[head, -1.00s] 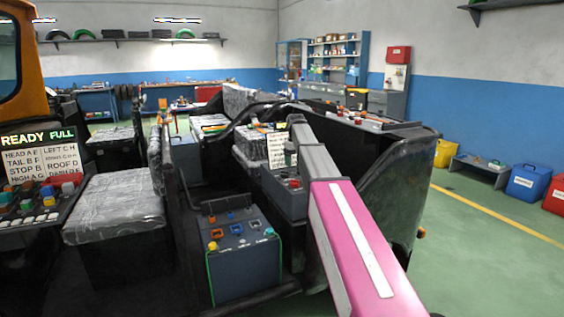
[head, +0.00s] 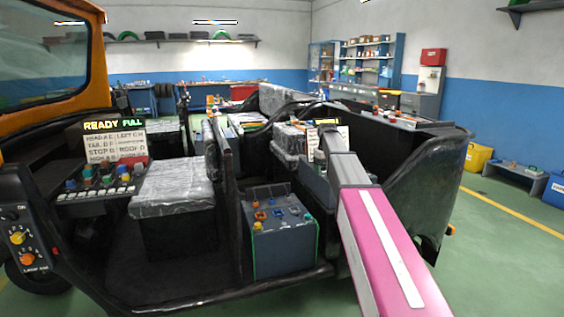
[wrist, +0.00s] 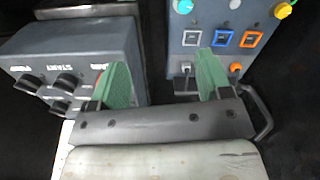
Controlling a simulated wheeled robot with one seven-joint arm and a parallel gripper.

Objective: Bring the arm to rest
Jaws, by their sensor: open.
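My arm, pink and grey, reaches from the lower right of the head view into the rear of the black rickshaw (head: 180,268). My gripper (wrist: 160,82) shows in the wrist view with two green fingers spread apart and nothing between them. Beyond the fingers there is a grey box with black knobs (wrist: 58,80) at the left. A grey box with coloured sockets (wrist: 222,48) is at the right. Whether the fingers touch either box I cannot tell. In the head view my gripper is hard to make out behind the arm.
A grey battery-like box (head: 280,240) stands on the rickshaw floor beside a wrapped seat (head: 172,188). The rickshaw's black side wall (head: 425,185) rises right of my arm. Green floor (head: 500,270) is open at the right.

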